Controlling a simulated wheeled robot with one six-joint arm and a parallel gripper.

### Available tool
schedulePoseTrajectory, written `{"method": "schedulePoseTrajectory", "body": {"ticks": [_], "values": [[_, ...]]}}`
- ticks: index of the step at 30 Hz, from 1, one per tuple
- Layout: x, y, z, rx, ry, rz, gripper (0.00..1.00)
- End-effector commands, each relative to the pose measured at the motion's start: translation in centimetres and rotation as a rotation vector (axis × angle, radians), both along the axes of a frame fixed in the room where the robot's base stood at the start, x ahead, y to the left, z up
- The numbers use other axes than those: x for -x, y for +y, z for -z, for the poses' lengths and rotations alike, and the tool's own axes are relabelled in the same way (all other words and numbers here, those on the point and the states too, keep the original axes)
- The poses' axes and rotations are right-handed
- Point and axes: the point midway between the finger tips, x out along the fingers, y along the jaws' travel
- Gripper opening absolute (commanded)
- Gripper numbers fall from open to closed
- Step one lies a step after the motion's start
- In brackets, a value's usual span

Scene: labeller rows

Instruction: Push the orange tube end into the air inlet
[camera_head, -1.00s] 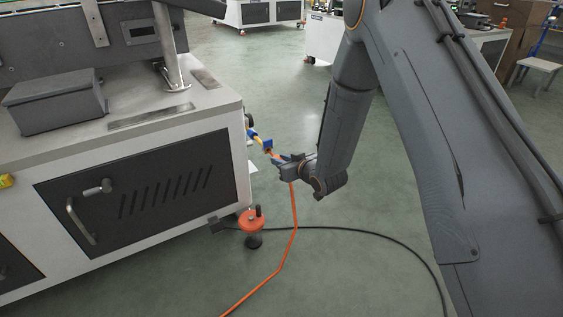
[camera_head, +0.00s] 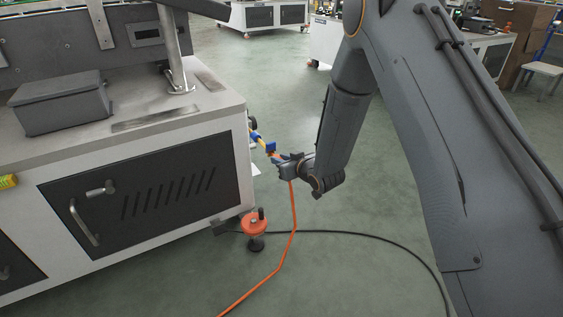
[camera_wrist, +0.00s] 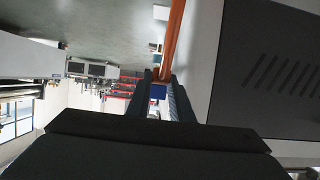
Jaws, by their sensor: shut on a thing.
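The orange tube (camera_head: 294,215) runs up from the floor to my gripper (camera_head: 284,159). My gripper is shut on the tube close to its upper end, beside the right side of the machine cabinet. A blue and yellow fitting (camera_head: 262,141), seemingly the air inlet, sticks out from that side just left of the fingers. In the wrist view the orange tube (camera_wrist: 174,42) passes between the fingers (camera_wrist: 163,82), with a small blue part (camera_wrist: 158,91) there. Whether tube end and inlet touch cannot be told; the fingers hide the spot.
The white cabinet (camera_head: 241,165) with a dark vented door stands at left, a grey box (camera_head: 62,101) on top. A black cable (camera_head: 375,238) crosses the floor. The floor right of it is open.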

Motion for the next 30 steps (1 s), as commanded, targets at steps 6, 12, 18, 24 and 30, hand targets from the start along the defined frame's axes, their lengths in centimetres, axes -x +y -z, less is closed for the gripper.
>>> {"method": "schedulePoseTrajectory", "body": {"ticks": [6, 12, 18, 24, 30], "values": [[-0.2, 0.1, 0.0, 0.001, 0.001, 0.000, 0.38], [-0.2, 0.1, 0.0, 0.000, 0.000, 0.000, 0.41], [0.3, -0.2, -0.3, 0.000, 0.001, 0.000, 0.41], [2.6, -1.9, -1.6, 0.000, 0.002, 0.003, 0.41], [4.9, -3.3, -2.7, 0.000, 0.001, 0.001, 0.41]]}}
